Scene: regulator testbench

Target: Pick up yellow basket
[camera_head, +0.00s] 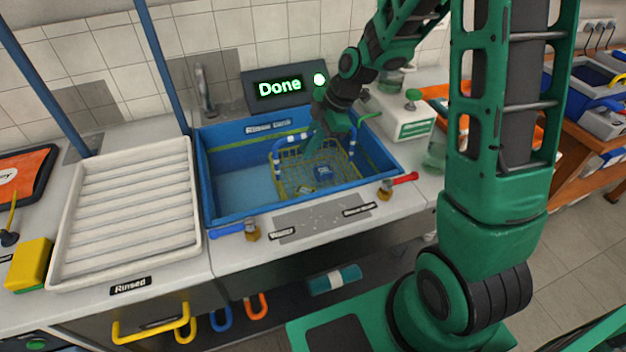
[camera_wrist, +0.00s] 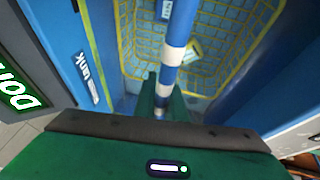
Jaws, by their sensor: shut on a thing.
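The yellow wire basket (camera_head: 294,181) sits inside the blue sink tank (camera_head: 228,190), toward its right half. A small blue item (camera_head: 323,173) lies in the basket. The basket has a blue handle with white bands (camera_head: 278,152). My gripper (camera_head: 318,140) reaches down into the tank at the basket. In the wrist view the blue and white handle (camera_wrist: 177,45) runs between my green fingers (camera_wrist: 160,100), which are shut on it. The basket's yellow mesh (camera_wrist: 140,40) and a small pale-labelled item (camera_wrist: 190,50) show below. The fingertips are partly hidden by the handle.
A display (camera_head: 282,87) reading "Done" stands behind the tank, beside a faucet (camera_head: 205,95). A white ribbed tray (camera_head: 128,210) marked "Rinsed" lies left. Valves with blue and red handles (camera_head: 405,179) line the tank's front. A white box (camera_head: 400,117) stands right.

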